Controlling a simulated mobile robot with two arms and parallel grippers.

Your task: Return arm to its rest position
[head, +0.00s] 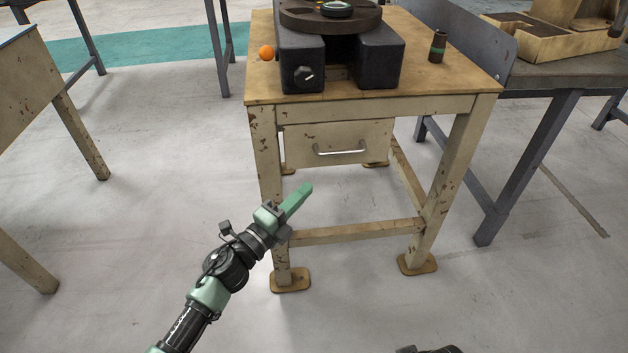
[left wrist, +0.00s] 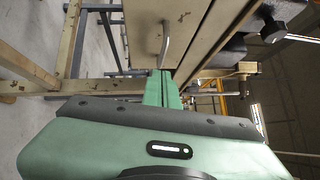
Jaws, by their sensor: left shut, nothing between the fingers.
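My left arm comes in from the lower left in the head view. Its green gripper (head: 302,190) is shut and empty, in front of the table's left front leg and below the tabletop. In the left wrist view the shut green fingers (left wrist: 162,88) point toward the table's drawer front. The arbor press base (head: 365,62) is dark and stands on the worn table, with a round plate (head: 300,15) on top. The upper part of the press is out of the frame. My right gripper is not in view; only a dark piece shows at the bottom edge.
The worn table (head: 452,82) has a drawer with a metal handle (head: 341,150). An orange ball (head: 266,52) and a small dark bottle-like item (head: 437,46) stand on it. A grey workbench (head: 560,72) adjoins on the right. Floor is clear left of the arm.

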